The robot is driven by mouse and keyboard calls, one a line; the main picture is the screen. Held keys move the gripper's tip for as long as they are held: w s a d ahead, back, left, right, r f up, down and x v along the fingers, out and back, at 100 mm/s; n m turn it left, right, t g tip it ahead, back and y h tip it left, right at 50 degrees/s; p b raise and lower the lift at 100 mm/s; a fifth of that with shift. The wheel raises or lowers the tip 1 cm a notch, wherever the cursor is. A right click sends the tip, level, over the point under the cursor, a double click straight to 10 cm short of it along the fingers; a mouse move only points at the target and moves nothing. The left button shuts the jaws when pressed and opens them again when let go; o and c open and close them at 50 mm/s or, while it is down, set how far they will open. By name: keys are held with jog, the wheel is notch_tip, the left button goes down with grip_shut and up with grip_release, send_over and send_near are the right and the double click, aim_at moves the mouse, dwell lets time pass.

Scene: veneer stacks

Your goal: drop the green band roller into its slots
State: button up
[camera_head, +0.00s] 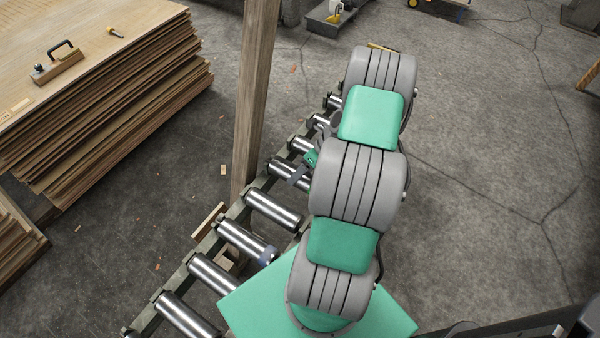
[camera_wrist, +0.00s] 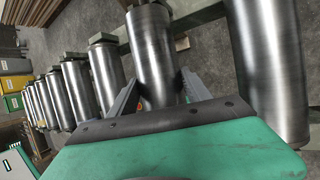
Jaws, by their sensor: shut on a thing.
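A steel roller (camera_wrist: 152,45) stands between the two grey fingers of my gripper (camera_wrist: 160,95) in the wrist view. My gripper is shut on it. In the head view the left part of this roller (camera_head: 281,167) shows beside the conveyor's left rail, in line with the other rollers. My arm hides its right part. I see no clear green band; that stretch is behind the fingers and the green palm. The conveyor frame (camera_head: 232,213) runs diagonally under my arm. Whether the roller's ends sit in the slots or just above them I cannot tell.
Neighbouring rollers lie close on both sides, one (camera_head: 273,209) nearer and one (camera_wrist: 270,60) at the right of the wrist view. A blue-banded roller (camera_head: 240,239) lies nearer. A wooden post (camera_head: 252,100) stands by the left rail. Veneer stacks (camera_head: 110,100) fill the left.

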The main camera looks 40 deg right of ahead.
jog(key=shift+f+b, duration=0.4)
jog(key=shift+f, duration=0.5)
dwell(0.5)
jog(key=o, duration=1.6)
jog(key=v, duration=0.7)
jog(key=shift+s+d+r, duration=0.1)
jog(key=shift+d+r, duration=0.15)
jog(key=shift+r, duration=0.05)
